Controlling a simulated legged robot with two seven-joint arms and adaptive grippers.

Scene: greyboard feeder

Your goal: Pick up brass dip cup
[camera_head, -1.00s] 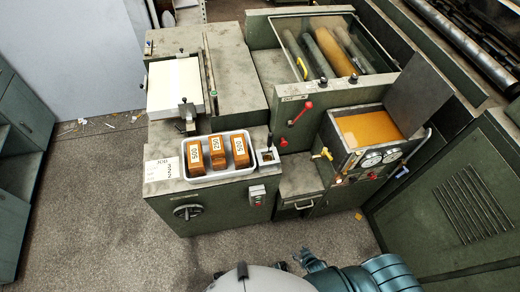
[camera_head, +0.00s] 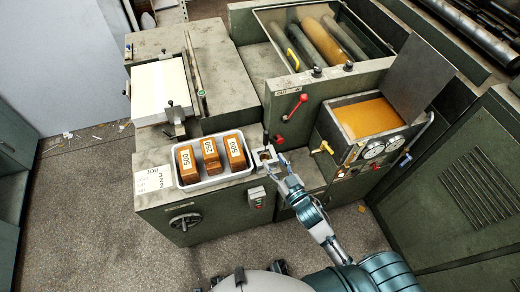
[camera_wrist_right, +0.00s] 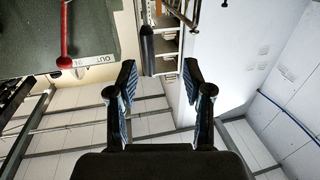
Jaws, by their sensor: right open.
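I cannot make out a brass dip cup for certain. A small pale square holder (camera_head: 265,154) with a dark middle sits on the green machine top, just right of the white tray. My right gripper (camera_head: 277,163) is open at the right edge of this holder, its fingers close to it. Whether they touch it I cannot tell. In the wrist view the open right gripper (camera_wrist_right: 160,72) has its two fingers apart with nothing between them. My left gripper is not in view.
The white tray (camera_head: 217,181) holds three orange-brown numbered blocks. A red lever (camera_head: 295,106), also in the wrist view (camera_wrist_right: 65,40), stands behind my gripper. A yellow-handled valve (camera_head: 323,147) and an amber-filled tank (camera_head: 366,117) lie right. A paper stack (camera_head: 160,86) is back left.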

